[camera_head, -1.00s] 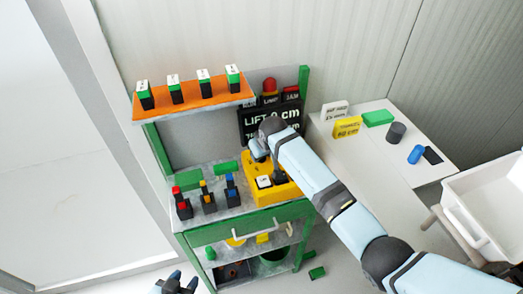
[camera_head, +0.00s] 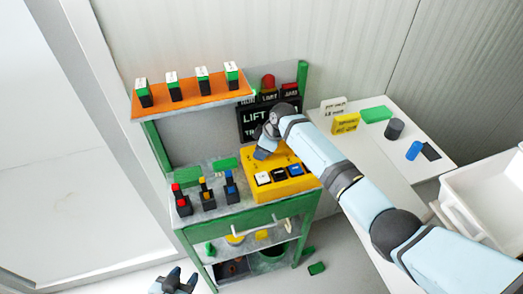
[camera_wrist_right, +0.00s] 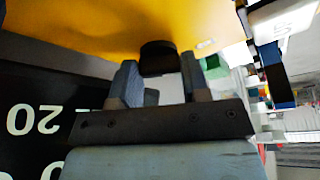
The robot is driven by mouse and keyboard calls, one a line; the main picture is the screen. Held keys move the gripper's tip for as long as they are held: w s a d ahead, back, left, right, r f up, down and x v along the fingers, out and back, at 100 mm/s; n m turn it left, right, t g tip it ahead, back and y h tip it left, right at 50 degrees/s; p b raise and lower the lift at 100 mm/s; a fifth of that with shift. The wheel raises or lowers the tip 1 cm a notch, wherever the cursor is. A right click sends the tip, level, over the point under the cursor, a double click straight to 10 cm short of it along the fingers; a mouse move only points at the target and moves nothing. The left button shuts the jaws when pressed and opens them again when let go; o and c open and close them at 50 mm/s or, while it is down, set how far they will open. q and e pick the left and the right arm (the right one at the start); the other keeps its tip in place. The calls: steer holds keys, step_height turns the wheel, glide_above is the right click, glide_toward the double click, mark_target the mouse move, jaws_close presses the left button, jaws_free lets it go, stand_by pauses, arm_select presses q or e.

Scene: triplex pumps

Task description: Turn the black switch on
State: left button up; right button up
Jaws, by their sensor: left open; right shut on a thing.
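A yellow control box (camera_head: 290,184) stands on the right of the green workbench. Its top carries a row of white (camera_head: 263,178), black (camera_head: 279,174) and blue (camera_head: 295,170) rocker switches. My right gripper (camera_head: 262,153) is at the back left of the box, its fingers partly hidden by its own wrist. In the right wrist view its fingertips (camera_wrist_right: 155,78) are on either side of a black knob (camera_wrist_right: 158,58) on the yellow box and are shut on it. My left gripper (camera_head: 176,280) is open and empty, low in front of the bench.
Red, yellow and blue levers (camera_head: 206,193) stand left of the box. A black display (camera_head: 255,118) is behind my right wrist. An orange shelf (camera_head: 190,100) holds several green-and-black switches. A white side table (camera_head: 385,150) is at the right. Free floor lies left of the bench.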

steer(key=shift+n, duration=0.3)
stand_by(0.4)
steer(key=o, duration=0.9)
